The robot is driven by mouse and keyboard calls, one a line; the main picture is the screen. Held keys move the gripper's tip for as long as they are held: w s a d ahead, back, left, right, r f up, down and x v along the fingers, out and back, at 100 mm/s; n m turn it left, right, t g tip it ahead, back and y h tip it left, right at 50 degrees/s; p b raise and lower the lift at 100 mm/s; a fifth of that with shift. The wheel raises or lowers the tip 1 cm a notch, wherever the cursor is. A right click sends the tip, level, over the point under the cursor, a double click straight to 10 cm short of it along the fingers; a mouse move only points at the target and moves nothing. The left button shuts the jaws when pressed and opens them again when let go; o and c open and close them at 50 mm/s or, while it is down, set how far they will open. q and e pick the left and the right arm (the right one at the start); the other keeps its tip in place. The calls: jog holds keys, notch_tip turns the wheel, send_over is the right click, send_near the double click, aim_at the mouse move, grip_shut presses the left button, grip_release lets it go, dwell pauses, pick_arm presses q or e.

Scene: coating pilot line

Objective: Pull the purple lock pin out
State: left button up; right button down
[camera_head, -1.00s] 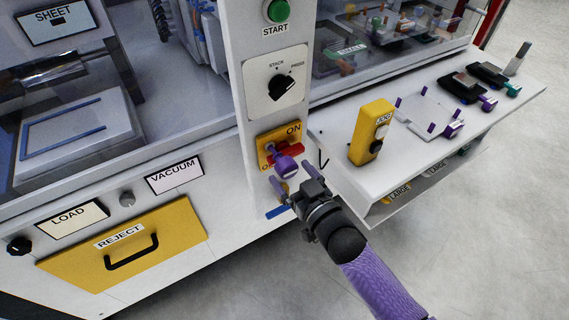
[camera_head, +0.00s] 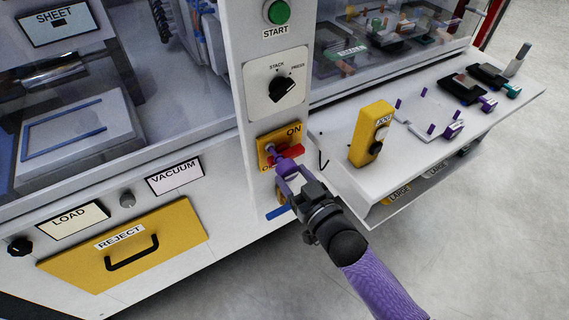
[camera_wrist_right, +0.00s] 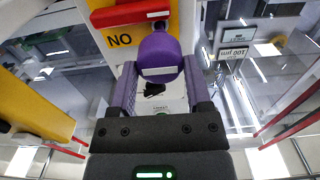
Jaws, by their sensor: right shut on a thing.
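The purple lock pin (camera_wrist_right: 158,45) shows its rounded knob in the wrist view, in front of the red switch handle (camera_wrist_right: 130,13) and the yellow switch plate (camera_wrist_right: 120,40). In the head view the red handle (camera_head: 293,150) and yellow plate (camera_head: 264,143) are on the white post, and my fingers partly cover the pin. My right gripper (camera_wrist_right: 160,72) is shut on the pin, one purple finger on each side of the knob. It also shows in the head view (camera_head: 289,172), reaching up from below. How deep the pin sits is hidden. My left gripper is not in view.
A yellow jog box (camera_head: 370,133) stands on the white side shelf (camera_head: 335,128), right of my gripper. A selector knob (camera_head: 283,89) and green start button (camera_head: 277,11) are above. A blue lever (camera_head: 278,212) is just below. Open floor lies at lower right.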

jog(key=shift+s+d, duration=0.1)
jog(key=shift+s, duration=0.05)
jog(key=shift+s+d+p, duration=0.25)
jog(key=shift+s+p, duration=0.1)
jog(key=shift+s, duration=0.1)
jog(key=shift+p+v, duration=0.55)
jog(key=shift+v, duration=0.3)
jog(key=p+v, duration=0.1)
jog(key=v, duration=0.2)
jog(key=shift+s+d, duration=0.1)
jog(key=shift+d, duration=0.05)
